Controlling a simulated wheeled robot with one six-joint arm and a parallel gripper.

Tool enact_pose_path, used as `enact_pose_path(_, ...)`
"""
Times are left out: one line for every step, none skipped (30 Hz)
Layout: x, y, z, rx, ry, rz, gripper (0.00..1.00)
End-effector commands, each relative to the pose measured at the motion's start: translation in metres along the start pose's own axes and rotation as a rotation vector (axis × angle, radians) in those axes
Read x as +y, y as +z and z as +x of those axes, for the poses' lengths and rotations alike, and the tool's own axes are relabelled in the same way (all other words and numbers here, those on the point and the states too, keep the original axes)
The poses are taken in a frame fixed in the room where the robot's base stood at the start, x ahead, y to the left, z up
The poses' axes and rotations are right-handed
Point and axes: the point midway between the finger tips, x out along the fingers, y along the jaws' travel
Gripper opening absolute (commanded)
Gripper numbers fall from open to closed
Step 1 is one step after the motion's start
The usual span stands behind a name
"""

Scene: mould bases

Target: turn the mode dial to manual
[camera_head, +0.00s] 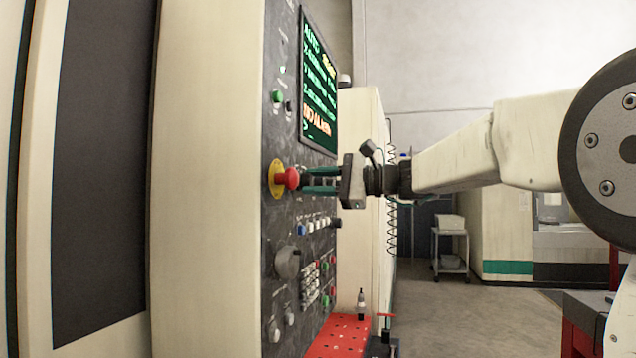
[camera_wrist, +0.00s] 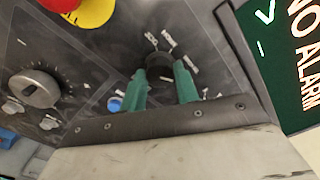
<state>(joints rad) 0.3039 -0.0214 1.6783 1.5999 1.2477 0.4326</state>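A small dark round knob (camera_wrist: 160,66), with short white label marks around its far side, is on the control panel in the wrist view; it looks like the mode dial, but its labels are unreadable. My gripper (camera_wrist: 161,76) has its two green fingers on either side of this knob, apart, with a narrow gap at least on the right. Whether the tips touch it is unclear. In the head view my gripper (camera_head: 307,180) points left at the panel, right by the red emergency button (camera_head: 292,178), and the dial is hidden there.
The red button's yellow collar (camera_wrist: 97,12) shows at the wrist view's top left. A larger grey rotary knob (camera_head: 287,262) is lower on the panel. The screen (camera_head: 319,85) reading "NO ALARM" is above. A red perforated plate (camera_head: 340,338) lies below. The floor at right is open.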

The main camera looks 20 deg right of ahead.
Motion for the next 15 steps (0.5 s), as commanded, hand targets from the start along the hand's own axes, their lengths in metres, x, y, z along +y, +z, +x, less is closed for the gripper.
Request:
enact_pose_path(0.0001, -0.0001, -0.0002, 0.000, 0.000, 0.000, 0.08)
enact_pose_path(0.0001, -0.0001, -0.0002, 0.000, 0.000, 0.000, 0.08)
enact_pose_path(0.0001, -0.0001, -0.0003, 0.000, 0.000, -0.001, 0.08)
enact_pose_path(0.0001, -0.0001, -0.0003, 0.000, 0.000, -0.002, 0.08)
enact_pose_path(0.0001, -0.0002, -0.0003, 0.000, 0.000, -0.005, 0.08)
enact_pose_path(0.0001, -0.0002, -0.0003, 0.000, 0.000, -0.009, 0.08)
enact_pose_path(0.0001, -0.0002, -0.0004, 0.000, 0.000, -0.014, 0.08)
enact_pose_path(0.0001, -0.0002, -0.0004, 0.000, 0.000, -0.021, 0.08)
enact_pose_path(0.0001, -0.0002, -0.0004, 0.000, 0.000, -0.033, 0.08)
enact_pose_path(0.0001, -0.0002, -0.0004, 0.000, 0.000, -0.044, 0.08)
enact_pose_path(0.0001, -0.0003, -0.0005, 0.001, 0.000, -0.055, 0.08)
enact_pose_path(0.0001, -0.0003, -0.0005, 0.001, 0.000, -0.075, 0.08)
enact_pose_path(0.0001, -0.0003, -0.0005, 0.001, 0.000, -0.091, 0.08)
enact_pose_path(0.0002, -0.0003, -0.0005, 0.001, 0.000, -0.110, 0.08)
enact_pose_path(0.0002, -0.0003, -0.0005, 0.001, 0.000, -0.136, 0.08)
